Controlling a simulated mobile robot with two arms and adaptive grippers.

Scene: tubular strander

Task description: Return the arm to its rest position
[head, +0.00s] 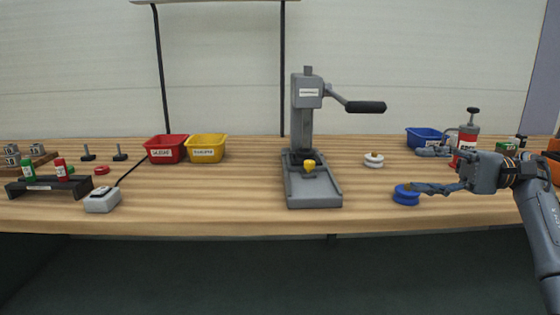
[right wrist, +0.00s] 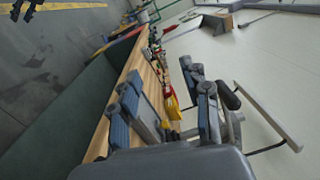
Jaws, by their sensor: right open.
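My right gripper (head: 424,170) is at the right of the bench in the head view, its fingers pointing left. It is open, with the two fingers well apart and nothing between them. My left gripper does not show in the head view.
A grey lever press (head: 305,125) with a yellow piece (head: 309,165) stands mid-bench. A white round part (head: 374,160) lies right of it. A blue bin (head: 424,137) and red bottle (head: 467,142) are behind the gripper. Red (head: 166,153) and yellow bins (head: 206,153) stand left.

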